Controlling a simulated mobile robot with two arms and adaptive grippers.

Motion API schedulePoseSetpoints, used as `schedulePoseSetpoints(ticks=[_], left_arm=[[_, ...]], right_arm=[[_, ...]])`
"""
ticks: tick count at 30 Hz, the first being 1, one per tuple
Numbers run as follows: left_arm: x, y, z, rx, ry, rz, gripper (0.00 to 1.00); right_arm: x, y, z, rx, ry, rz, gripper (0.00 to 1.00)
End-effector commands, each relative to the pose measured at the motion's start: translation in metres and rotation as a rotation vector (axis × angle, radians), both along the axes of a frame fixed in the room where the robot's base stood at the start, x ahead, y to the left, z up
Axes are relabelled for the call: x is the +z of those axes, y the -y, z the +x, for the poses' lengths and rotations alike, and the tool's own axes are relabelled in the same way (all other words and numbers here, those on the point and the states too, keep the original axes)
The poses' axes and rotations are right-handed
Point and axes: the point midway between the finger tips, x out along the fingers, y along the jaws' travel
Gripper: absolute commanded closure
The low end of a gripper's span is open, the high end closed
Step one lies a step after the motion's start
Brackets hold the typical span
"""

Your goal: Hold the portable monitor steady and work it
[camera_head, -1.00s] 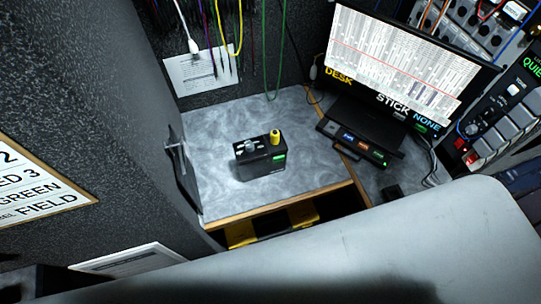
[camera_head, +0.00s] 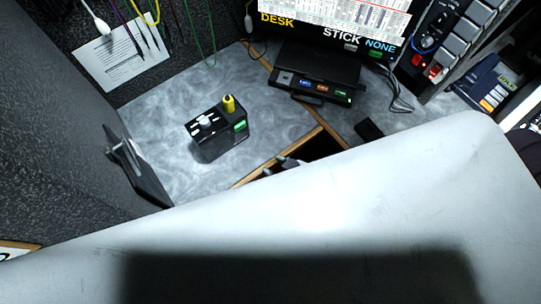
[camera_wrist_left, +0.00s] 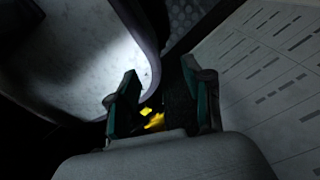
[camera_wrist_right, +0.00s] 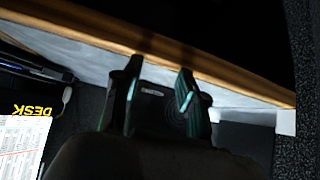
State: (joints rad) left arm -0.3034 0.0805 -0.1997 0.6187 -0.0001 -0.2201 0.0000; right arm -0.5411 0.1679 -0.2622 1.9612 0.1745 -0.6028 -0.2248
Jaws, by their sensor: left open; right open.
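The portable monitor appears to be the small black box (camera_head: 219,131) standing upright on the grey desktop. It has a yellow knob (camera_head: 229,104), a pale knob, small switches and a lit green display (camera_head: 240,126). My right gripper (camera_head: 284,164) shows partly at the desk's front edge, apart from the box. In the right wrist view, the right gripper (camera_wrist_right: 158,82) is open and empty, with a dark face bearing a label and round grille (camera_wrist_right: 170,115) beyond its fingers. My left gripper (camera_wrist_left: 158,85) is open and empty in the left wrist view; the head view does not show it.
A large screen (camera_head: 345,22) and a black lit-button panel (camera_head: 318,88) stand right of the box. The wooden desk edge (camera_head: 320,130) borders a dark opening. A grey bracketed panel (camera_head: 135,165) stands at left. A printed sheet (camera_wrist_left: 275,75) is beside the left gripper.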

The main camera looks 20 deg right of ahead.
Motion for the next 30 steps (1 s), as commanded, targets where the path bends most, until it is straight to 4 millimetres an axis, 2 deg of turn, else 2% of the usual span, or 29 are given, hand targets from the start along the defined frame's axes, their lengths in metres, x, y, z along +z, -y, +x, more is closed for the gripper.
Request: schedulePoseSetpoints(ticks=[9, 16, 19, 26, 30], left_arm=[[-0.005, 0.001, 0.000, 0.000, 0.000, -0.001, 0.49], [-0.009, 0.001, 0.001, 0.000, 0.002, -0.001, 0.49], [-0.009, 0.001, 0.003, 0.000, 0.003, -0.001, 0.45], [-0.008, 0.001, 0.006, -0.003, 0.011, -0.002, 0.45], [0.000, 0.011, 0.023, -0.059, 0.074, -0.022, 0.45]], right_arm=[[0.031, -0.034, 0.013, 0.045, 0.366, 0.114, 0.58], [0.061, -0.033, 0.006, -0.022, 0.664, 0.163, 0.58], [0.069, -0.028, 0.003, -0.051, 0.730, 0.166, 0.58], [0.072, -0.026, 0.002, -0.065, 0.758, 0.166, 0.58], [0.073, -0.026, 0.002, -0.064, 0.757, 0.167, 0.58]])
